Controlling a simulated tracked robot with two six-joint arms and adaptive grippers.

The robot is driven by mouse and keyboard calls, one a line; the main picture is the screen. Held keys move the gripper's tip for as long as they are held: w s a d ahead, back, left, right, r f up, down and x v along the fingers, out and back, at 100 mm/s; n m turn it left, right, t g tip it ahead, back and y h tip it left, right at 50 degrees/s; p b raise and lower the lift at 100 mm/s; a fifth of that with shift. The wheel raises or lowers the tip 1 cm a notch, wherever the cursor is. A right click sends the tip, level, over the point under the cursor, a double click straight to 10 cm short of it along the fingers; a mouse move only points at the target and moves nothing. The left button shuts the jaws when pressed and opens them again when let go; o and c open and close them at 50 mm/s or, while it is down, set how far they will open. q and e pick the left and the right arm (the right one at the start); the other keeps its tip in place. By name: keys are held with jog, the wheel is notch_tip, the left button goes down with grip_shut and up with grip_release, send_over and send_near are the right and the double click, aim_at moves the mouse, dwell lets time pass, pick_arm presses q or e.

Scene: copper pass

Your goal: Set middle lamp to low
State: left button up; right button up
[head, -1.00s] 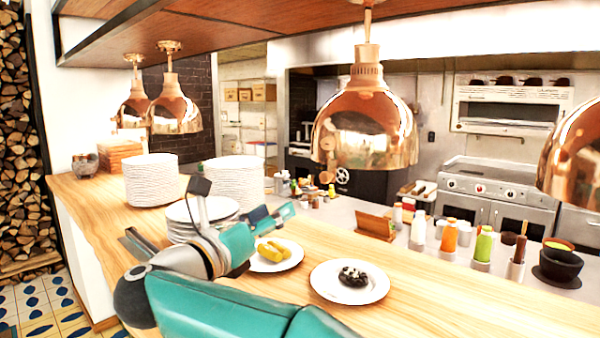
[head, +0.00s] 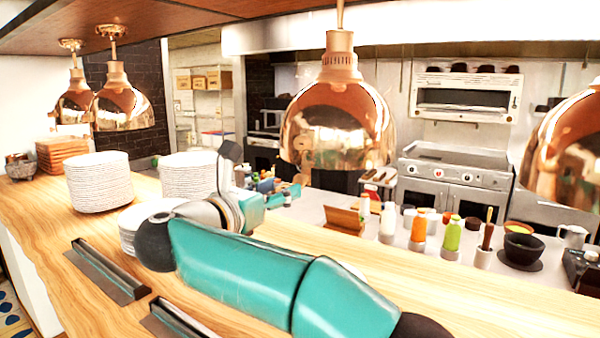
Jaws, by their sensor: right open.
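Several copper heat lamps hang in a row above the wooden pass counter. A large copper lamp (head: 338,125) hangs near the centre; I take it as the middle lamp. Its shade is a shiny dome with a ribbed neck. I cannot make out a switch or its setting. Another copper lamp (head: 570,150) is cut off by the right edge, and two more hang at the left, the nearer one (head: 123,98) partly covering the other. My right gripper (head: 285,196) is open, below and left of the central lamp, apart from it. My left gripper is out of view.
Stacks of white plates (head: 98,182) stand on the counter (head: 50,215) at left. Dark metal rails (head: 108,270) lie in front. My right arm crosses the counter and hides part of it. Bottles (head: 419,228), a wooden holder (head: 343,220) and a black bowl (head: 522,248) stand behind.

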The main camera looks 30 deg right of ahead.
aim_at(297, 181)
jog(key=p+x, duration=0.2)
jog(key=x, duration=0.5)
jog(key=shift+d, duration=0.1)
grip_shut()
